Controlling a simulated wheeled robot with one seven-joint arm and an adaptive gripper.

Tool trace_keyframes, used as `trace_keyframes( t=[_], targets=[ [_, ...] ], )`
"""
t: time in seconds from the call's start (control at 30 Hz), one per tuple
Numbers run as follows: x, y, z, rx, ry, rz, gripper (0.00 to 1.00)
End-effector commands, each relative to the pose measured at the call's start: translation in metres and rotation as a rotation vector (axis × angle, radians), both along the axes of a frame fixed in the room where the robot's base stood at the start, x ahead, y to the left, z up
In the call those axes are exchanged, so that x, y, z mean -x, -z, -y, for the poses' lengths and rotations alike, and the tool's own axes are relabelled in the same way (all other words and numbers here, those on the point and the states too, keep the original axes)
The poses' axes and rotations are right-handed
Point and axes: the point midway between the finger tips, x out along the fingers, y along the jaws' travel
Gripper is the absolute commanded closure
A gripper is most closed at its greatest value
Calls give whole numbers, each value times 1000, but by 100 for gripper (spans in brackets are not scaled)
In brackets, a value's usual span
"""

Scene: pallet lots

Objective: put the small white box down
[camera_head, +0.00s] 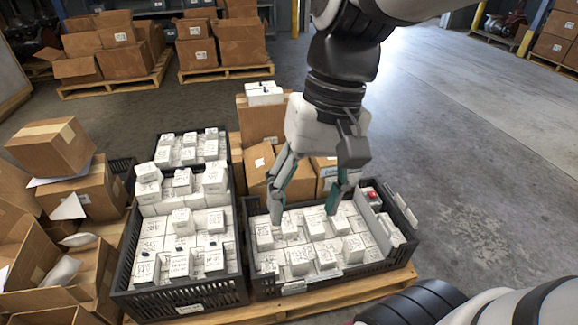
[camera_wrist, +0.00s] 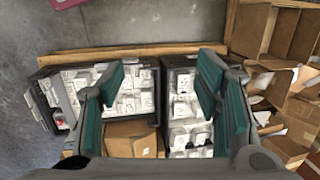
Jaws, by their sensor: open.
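My gripper (camera_head: 306,208) is open over the right black crate (camera_head: 340,276), its fingers pointing down and spread apart. Several small white boxes stand in rows in this crate; one white box (camera_head: 313,222) shows below and between the fingertips. I cannot tell which box is the task's one. In the wrist view my open gripper (camera_wrist: 160,75) has nothing between its teal-padded fingers. White boxes (camera_wrist: 130,103) show below them. I cannot tell if a fingertip touches any box.
The left black crate (camera_head: 185,300) holds several stacked white boxes. Both crates stand on a wooden pallet (camera_head: 290,312). Brown cartons (camera_head: 262,120) rise close behind the right crate. Open cartons (camera_head: 85,190) crowd the left. The floor (camera_head: 470,150) at right is clear.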

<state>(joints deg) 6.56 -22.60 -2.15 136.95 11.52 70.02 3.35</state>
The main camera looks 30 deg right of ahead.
Motion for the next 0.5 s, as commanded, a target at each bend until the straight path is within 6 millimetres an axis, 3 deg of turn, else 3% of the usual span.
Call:
trace_keyframes(
  t=[0.03,0.2,0.33,0.5],
  targets=[
    [20,-4,-2,30,-50,21,42],
    [70,-4,2,125,-175,58,42],
    [94,0,8,178,-230,75,42],
    [104,2,11,204,-257,83,42]
  ],
)
